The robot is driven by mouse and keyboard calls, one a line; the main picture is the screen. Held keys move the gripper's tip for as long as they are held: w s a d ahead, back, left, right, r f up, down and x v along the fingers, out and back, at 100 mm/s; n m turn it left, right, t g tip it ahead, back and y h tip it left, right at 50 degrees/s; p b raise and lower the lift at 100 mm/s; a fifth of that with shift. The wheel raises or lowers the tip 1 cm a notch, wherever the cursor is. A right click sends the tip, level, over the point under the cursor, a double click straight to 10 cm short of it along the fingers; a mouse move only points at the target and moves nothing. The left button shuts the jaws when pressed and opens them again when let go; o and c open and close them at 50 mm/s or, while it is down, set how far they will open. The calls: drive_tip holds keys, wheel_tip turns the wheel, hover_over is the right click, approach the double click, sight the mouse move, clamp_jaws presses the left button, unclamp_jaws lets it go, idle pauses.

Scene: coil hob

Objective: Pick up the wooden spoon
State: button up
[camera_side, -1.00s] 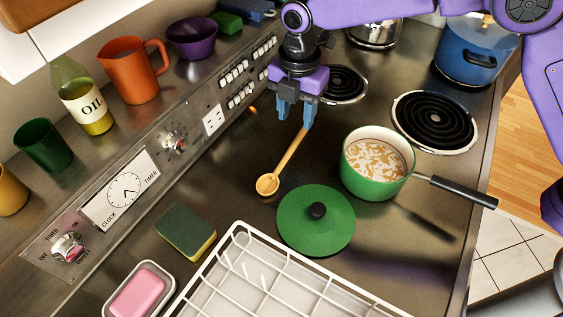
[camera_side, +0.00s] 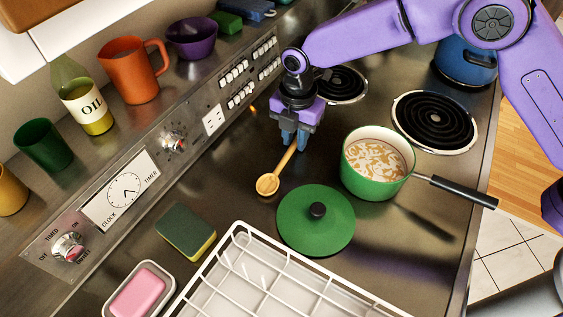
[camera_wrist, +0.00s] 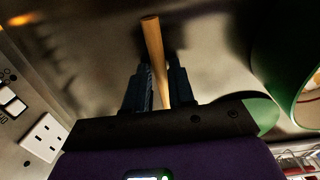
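The wooden spoon (camera_side: 268,185) lies on the steel hob top, its bowl toward the front left and its handle running up to my gripper (camera_side: 294,140). My gripper is down low over the handle. In the wrist view the handle (camera_wrist: 154,45) passes between the two fingers (camera_wrist: 161,85). The fingers stand close on either side of it and look shut on it, though a thin gap on one side cannot be ruled out. The far part of the handle is hidden by the fingers in the side view.
A green pot (camera_side: 377,188) of soup stands right of my gripper, its black handle (camera_side: 456,192) pointing right. A green lid (camera_side: 316,222) lies in front. A white rack (camera_side: 232,238), a sponge (camera_side: 186,230) and coil burners (camera_side: 434,122) are around. The control panel (camera_side: 213,122) rises at left.

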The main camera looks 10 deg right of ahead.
clamp_jaws()
drive_tip(key=shift+r, duration=0.1)
drive_tip(key=shift+r, duration=0.4)
wheel_tip(320, 180, up, 2)
drive_tip(key=shift+r, duration=0.2)
drive_tip(key=s+d+r, duration=0.9)
drive_tip(key=s, duration=0.1)
drive_tip(key=shift+s+r, duration=0.3)
